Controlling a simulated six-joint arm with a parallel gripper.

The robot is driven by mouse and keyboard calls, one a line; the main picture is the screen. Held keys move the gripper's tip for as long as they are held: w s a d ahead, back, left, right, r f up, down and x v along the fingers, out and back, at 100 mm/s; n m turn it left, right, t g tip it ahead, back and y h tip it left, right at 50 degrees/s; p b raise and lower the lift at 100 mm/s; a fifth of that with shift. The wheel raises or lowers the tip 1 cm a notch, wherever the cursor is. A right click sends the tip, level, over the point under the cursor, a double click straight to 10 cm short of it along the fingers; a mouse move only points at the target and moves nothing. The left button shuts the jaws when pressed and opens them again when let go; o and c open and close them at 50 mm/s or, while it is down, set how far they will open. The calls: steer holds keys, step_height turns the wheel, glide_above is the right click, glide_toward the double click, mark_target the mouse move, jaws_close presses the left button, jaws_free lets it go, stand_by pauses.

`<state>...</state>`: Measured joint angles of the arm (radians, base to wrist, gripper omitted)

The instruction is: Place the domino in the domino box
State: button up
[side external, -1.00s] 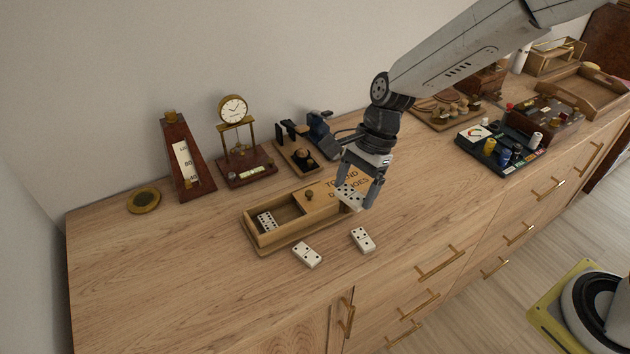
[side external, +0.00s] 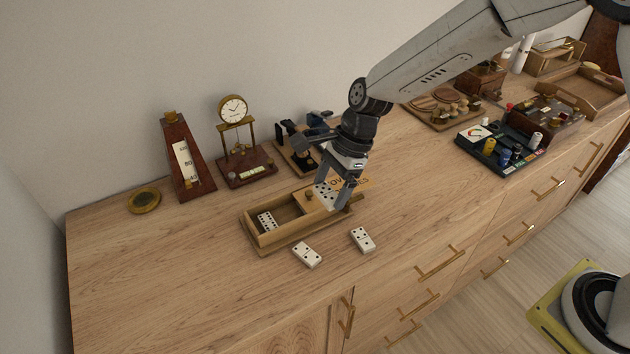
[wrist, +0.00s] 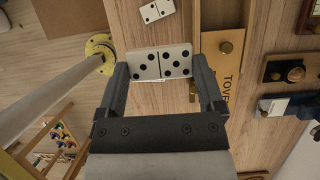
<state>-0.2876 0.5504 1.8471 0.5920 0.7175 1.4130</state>
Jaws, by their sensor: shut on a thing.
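My gripper (side external: 337,200) is shut on a white domino (side external: 325,196) with black pips. In the wrist view the same domino (wrist: 160,63) sits between both fingertips. In the side view it is held above the right part of the wooden domino box (side external: 262,242), in front of its lid (side external: 352,183). The box's left part is open, with a domino (side external: 267,222) inside it. The lid, with a brass knob and lettering, covers the right part and is partly hidden by my gripper. Two loose dominoes (side external: 307,254) (side external: 362,239) lie on the wood in front of the box.
A metronome (side external: 186,160), a clock (side external: 236,140) and a brass disc (side external: 144,200) stand behind and left of the box. A black tray (side external: 490,150) with small coloured items is to the right. The wood left of the box is clear.

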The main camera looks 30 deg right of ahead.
steer(key=w+a+f, duration=0.1)
steer(key=w+f, duration=0.1)
steer(key=w+a+f, duration=0.1)
steer(key=w+f, duration=0.1)
steer(key=w, duration=0.1)
steer(key=w+a+f, duration=0.1)
steer(key=w+f, duration=0.1)
steer(key=w, duration=0.1)
steer(key=shift+w+f, duration=0.2)
steer(key=shift+f, duration=0.1)
steer(key=shift+w+a+f, duration=0.2)
steer(key=shift+w+f, duration=0.3)
steer(key=shift+f, duration=0.1)
